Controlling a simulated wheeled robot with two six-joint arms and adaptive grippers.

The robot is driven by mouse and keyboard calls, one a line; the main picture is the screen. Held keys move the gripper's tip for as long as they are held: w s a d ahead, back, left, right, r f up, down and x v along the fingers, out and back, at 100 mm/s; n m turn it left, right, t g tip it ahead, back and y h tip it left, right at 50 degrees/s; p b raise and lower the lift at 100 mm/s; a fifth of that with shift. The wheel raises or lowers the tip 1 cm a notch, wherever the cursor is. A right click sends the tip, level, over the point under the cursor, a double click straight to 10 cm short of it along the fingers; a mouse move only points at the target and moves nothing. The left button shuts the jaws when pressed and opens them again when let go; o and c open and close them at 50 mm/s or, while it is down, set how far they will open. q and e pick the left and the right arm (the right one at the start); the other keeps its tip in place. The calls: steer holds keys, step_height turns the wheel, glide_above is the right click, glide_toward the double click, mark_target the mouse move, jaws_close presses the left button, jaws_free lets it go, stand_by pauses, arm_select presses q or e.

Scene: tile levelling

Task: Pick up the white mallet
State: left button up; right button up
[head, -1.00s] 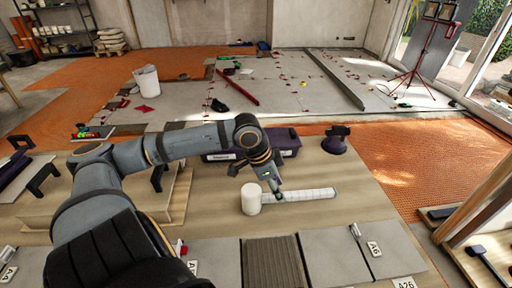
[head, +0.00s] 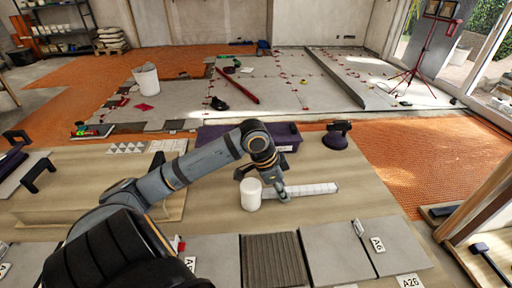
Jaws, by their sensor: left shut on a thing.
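The white mallet lies on the wooden worktable (head: 345,215). Its pale cylindrical head (head: 250,196) stands at the left, and its light, banded handle (head: 315,189) points right. My left gripper (head: 284,196) is shut on the handle close to the head, with its fingers partly hiding that stretch. The mallet appears to rest on the table still. My right gripper is out of view.
A purple bin (head: 213,133) stands behind my left arm, and a dark suction cup (head: 337,137) sits to its right. Grey tiles (head: 335,250) line the table's front. A notched dark tile (head: 272,262) lies among them. The table right of the handle is clear.

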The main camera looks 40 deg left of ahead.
arm_select(q)
jaws_close()
steer(key=shift+r, duration=0.3)
step_height(320, 180, up, 3)
steer(key=shift+s+a+r+p, duration=0.1)
steer(key=shift+s+p, duration=0.05)
steer(key=shift+p, duration=0.45)
steer(key=s+d+r+p, duration=0.3)
steer(key=s+r+p, duration=0.6)
steer(key=p, duration=1.8)
steer(key=s, duration=0.4)
steer(key=shift+s+d, duration=0.15)
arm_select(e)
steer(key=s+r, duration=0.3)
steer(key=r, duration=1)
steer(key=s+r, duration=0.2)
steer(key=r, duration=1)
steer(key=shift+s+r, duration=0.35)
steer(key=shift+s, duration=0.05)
